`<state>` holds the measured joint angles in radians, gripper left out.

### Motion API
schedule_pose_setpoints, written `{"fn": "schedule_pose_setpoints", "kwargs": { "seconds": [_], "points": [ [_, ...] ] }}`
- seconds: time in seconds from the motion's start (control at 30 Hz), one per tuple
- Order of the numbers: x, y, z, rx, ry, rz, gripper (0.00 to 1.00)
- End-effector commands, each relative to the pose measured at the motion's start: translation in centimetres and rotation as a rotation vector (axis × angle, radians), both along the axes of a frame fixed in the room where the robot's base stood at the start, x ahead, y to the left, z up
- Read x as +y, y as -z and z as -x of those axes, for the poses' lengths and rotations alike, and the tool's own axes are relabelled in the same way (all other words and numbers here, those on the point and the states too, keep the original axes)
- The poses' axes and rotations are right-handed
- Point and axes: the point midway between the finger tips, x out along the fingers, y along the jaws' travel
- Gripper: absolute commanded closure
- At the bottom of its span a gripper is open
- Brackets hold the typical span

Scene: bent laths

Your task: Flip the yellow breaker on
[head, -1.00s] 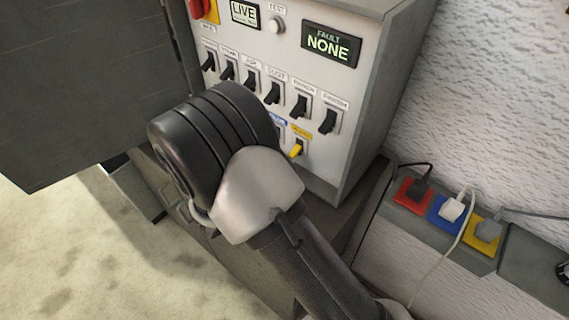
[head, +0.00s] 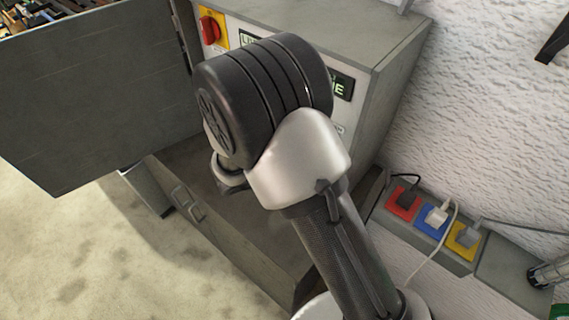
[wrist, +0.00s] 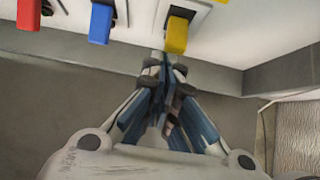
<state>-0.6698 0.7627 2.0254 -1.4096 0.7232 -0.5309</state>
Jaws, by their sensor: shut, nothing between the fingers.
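The yellow breaker (wrist: 177,35) is at the top middle of the wrist view, its lever sticking out of a white-framed slot with the end toward my fingertips. My gripper (wrist: 166,62) is shut and empty, its fingertips just below the yellow lever; I cannot tell whether they touch it. A blue breaker (wrist: 101,22) and a red breaker (wrist: 28,14) stand to its left. In the head view, my arm hides the breakers and my gripper. The cabinet (head: 366,130) shows there behind the arm.
An open grey door (head: 90,95) stands left of the cabinet. A red rotary switch (head: 210,29) is at the panel's upper left. A partly hidden display (head: 343,86) shows at right. Red, blue and yellow sockets with plugs and cables (head: 432,220) line the wall at right.

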Motion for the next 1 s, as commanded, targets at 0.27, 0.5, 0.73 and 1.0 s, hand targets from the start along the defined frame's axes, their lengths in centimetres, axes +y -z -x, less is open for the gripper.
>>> {"fn": "schedule_pose_setpoints", "kwargs": {
  "seconds": [0.27,0.5,0.73,1.0],
  "points": [
    [0.0,0.1,0.0,0.009,-0.001,-0.006,1.0],
    [0.0,-0.9,0.0,0.009,0.0,-0.005,1.0],
    [0.0,-1.6,0.0,0.008,0.0,-0.004,1.0],
    [0.0,-1.6,0.0,0.008,0.0,-0.004,1.0]
  ]
}}
